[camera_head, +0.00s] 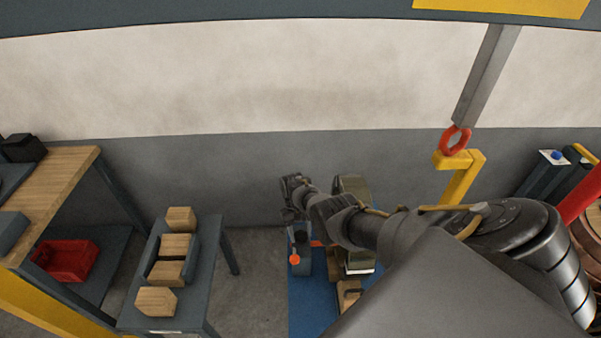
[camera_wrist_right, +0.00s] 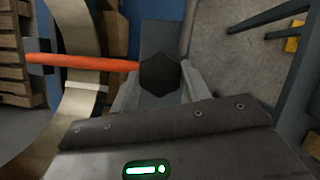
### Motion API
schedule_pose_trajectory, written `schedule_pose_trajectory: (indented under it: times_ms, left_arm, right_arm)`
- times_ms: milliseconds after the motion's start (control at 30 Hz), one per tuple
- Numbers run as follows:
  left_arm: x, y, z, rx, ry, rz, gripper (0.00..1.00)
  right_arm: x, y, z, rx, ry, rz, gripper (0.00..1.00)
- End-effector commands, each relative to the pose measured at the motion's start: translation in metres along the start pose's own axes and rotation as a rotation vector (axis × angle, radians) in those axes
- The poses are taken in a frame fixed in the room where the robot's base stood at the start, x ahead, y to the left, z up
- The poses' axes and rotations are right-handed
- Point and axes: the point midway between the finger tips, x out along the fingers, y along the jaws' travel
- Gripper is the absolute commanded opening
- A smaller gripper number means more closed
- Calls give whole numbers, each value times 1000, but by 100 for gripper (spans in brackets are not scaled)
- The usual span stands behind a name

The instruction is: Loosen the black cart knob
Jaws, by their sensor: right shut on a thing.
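The black cart knob (camera_wrist_right: 166,75) shows in the right wrist view as a dark, many-sided head at the end of a grey bar. My right gripper (camera_wrist_right: 162,88) has its two fingers on either side of it and is shut on it. In the head view my right gripper (camera_head: 294,212) reaches down over the grey post of the blue cart (camera_head: 308,305). The knob cannot be made out there. My left gripper is not in view.
An orange rod (camera_wrist_right: 85,62) runs beside the knob, close to my fingers. A tan coil (camera_wrist_right: 85,95) stands left of it. In the head view, a low table with wooden blocks (camera_head: 175,246) stands left; a yellow hook (camera_head: 460,175) hangs right.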

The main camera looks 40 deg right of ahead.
Motion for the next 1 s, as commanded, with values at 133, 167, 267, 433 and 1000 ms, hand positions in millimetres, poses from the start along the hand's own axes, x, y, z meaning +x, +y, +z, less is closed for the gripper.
schedule_pose_trajectory:
  times_ms: [133, 167, 267, 433, 1000]
  left_arm:
    - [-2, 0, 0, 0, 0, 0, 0]
    - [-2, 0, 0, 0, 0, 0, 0]
    - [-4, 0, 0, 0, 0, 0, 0]
    - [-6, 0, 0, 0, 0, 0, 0]
    - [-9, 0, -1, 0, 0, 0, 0]
  right_arm:
    - [-1, -1, 0, -122, 0, 52, 24]
    - [0, -1, 0, -146, 0, 61, 24]
    - [0, -2, 0, -220, 0, 92, 24]
    - [0, -2, 1, -324, 1, 134, 24]
    - [0, -4, 0, -458, 3, 189, 24]
